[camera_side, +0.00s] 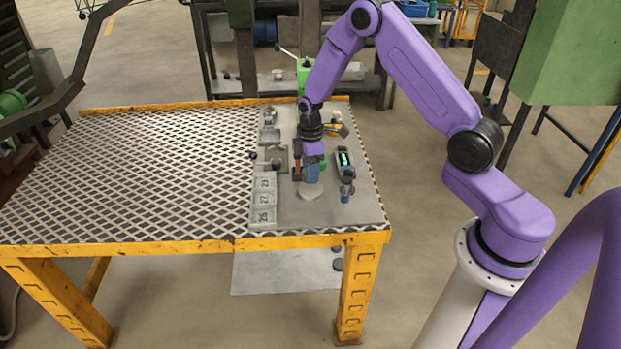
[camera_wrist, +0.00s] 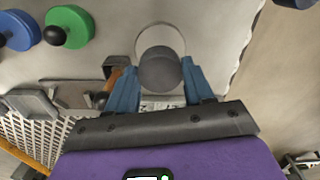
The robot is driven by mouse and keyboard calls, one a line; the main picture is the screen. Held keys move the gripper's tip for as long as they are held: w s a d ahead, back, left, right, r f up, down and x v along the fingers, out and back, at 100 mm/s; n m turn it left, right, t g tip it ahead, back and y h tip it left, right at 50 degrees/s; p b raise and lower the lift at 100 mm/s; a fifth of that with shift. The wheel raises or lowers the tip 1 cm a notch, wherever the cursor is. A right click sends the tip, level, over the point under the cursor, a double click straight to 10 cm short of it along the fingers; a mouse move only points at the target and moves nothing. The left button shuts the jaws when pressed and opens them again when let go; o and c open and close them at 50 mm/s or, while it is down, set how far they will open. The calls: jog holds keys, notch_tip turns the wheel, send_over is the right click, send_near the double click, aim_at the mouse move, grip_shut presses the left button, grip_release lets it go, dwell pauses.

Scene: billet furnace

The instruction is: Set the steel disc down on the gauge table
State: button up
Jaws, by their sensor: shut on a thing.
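My gripper (camera_wrist: 160,88) is shut on the steel disc (camera_wrist: 161,70), a dark grey round piece between its two blue fingertips in the wrist view. The gauge table (camera_wrist: 161,38), a pale round plate, shows beyond the disc, which overlaps part of it in this view. In the side view my gripper (camera_side: 311,180) points down just over the pale round gauge table (camera_side: 312,193). The disc cannot be made out clearly there. I cannot tell whether the disc touches the plate.
A device with a green lit display (camera_side: 345,159) stands close to the right of my gripper. Numbered trays (camera_side: 264,199) lie to the left. An orange-handled tool (camera_wrist: 117,78) is near the left finger. The mesh tabletop (camera_side: 150,170) farther left is clear.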

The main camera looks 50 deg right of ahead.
jog(key=shift+f, duration=1.75)
jog(key=shift+f, duration=0.1)
jog(key=o, duration=1.4)
